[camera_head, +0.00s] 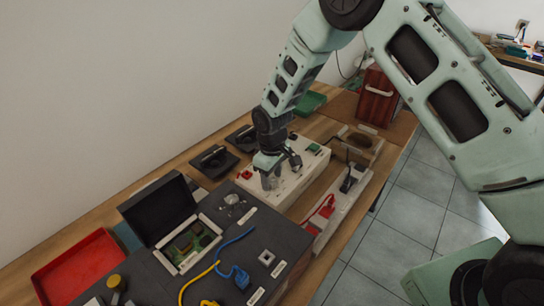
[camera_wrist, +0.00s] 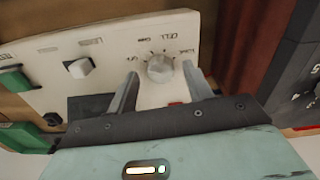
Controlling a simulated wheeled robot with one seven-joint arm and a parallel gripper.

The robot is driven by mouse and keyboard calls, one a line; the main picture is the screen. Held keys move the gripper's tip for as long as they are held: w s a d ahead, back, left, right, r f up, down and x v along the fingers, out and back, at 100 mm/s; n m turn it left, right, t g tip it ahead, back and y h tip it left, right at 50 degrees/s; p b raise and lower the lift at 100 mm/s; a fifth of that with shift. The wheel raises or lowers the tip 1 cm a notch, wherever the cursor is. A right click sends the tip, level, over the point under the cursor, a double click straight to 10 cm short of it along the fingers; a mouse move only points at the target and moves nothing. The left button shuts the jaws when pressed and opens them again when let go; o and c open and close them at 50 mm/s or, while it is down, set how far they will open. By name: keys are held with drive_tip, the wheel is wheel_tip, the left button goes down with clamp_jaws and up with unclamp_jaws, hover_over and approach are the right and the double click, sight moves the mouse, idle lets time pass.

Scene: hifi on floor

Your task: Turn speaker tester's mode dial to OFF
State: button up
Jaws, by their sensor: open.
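A round silver-grey dial (camera_wrist: 160,69) sits on a cream panel (camera_wrist: 110,62), with small markings around it. One label reads roughly CELL; the others are too blurred to read, so I cannot tell whether this is the speaker tester or where OFF lies. My gripper (camera_wrist: 160,75) is open, with one finger left of the dial and one right of it. Gaps show on both sides; the depth between fingertips and panel is unclear. In the head view my gripper (camera_head: 275,176) points down at the cream box (camera_head: 292,186), hiding the dial.
A white toggle (camera_wrist: 80,68) and green parts (camera_wrist: 14,80) lie left of the dial. A dark marked box (camera_wrist: 302,75) stands at right. The head view shows a dark panel with cables (camera_head: 205,270), a red tray (camera_head: 78,268) and a red box (camera_head: 377,98).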

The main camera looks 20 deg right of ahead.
sight(272, 181)
wheel_tip(272, 181, up, 17)
drive_tip(key=b, duration=0.2)
drive_tip(key=shift+f+b, duration=0.2)
drive_tip(key=shift+b, duration=0.15)
drive_tip(key=s+a+r, duration=0.2)
drive_tip(key=s, duration=0.6)
drive_tip(key=s+a+r, duration=0.2)
drive_tip(key=s+r, duration=0.1)
drive_tip(key=s, duration=0.5)
drive_tip(key=s+d, duration=0.3)
drive_tip(key=s, duration=1.3)
drive_tip(key=shift+d+f+m+y, duration=0.15)
drive_tip(key=shift+f+m+y, duration=0.15)
drive_tip(key=shift+f, duration=0.05)
